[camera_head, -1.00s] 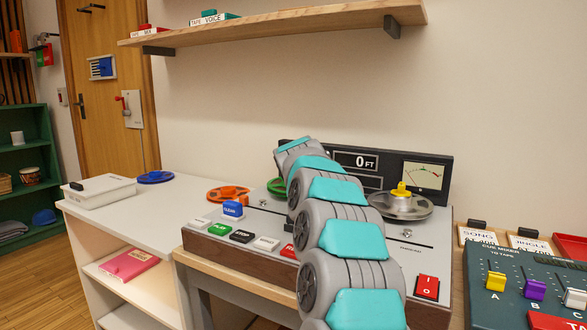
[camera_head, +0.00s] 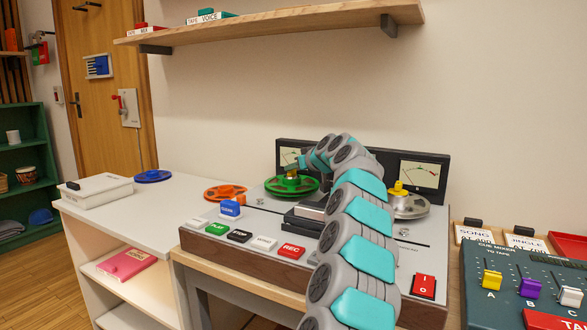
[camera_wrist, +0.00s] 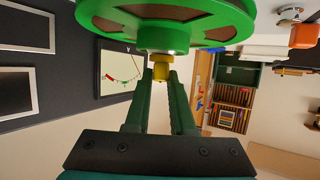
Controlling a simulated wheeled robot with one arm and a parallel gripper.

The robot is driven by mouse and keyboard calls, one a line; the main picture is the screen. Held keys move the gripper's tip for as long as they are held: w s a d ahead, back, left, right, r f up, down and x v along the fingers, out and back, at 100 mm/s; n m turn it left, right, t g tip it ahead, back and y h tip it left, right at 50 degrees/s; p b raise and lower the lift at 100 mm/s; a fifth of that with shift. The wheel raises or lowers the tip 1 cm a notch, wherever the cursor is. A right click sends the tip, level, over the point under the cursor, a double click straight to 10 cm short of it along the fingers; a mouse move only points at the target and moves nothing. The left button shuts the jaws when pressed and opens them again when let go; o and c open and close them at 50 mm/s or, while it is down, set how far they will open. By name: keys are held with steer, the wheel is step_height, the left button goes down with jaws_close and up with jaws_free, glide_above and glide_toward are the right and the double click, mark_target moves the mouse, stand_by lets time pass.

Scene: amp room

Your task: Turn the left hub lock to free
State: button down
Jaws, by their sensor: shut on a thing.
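The left hub lock (camera_wrist: 161,68) is a small yellow knob at the middle of the green reel (camera_wrist: 170,30). In the head view the green reel (camera_head: 291,186) lies flat on the left side of the tape deck (camera_head: 264,222). My gripper (camera_wrist: 160,75) is shut on the knob, with the fingertips at its two sides. In the head view my gripper (camera_head: 297,168) reaches the reel's centre from the right, and it largely hides the lock. The right hub lock (camera_head: 399,187) is yellow and sits on a grey reel (camera_head: 413,207).
My arm crosses the deck's front right. A row of buttons, including a red REC button (camera_head: 291,251), lines the deck's front. Meters stand behind the reels. A wooden shelf (camera_head: 270,22) hangs above. A cue mixer (camera_head: 527,275) stands at the right.

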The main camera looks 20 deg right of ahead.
steer(key=shift+d+n+g+y, duration=0.1)
steer(key=shift+n+g+y, duration=0.2)
steer(key=shift+n+y, duration=0.65)
steer(key=c, duration=0.8)
jaws_free()
steer(key=shift+o, duration=0.2)
steer(key=shift+b+v, duration=1.25)
steer(key=shift+v, duration=2.6)
steer(key=shift+f, duration=0.1)
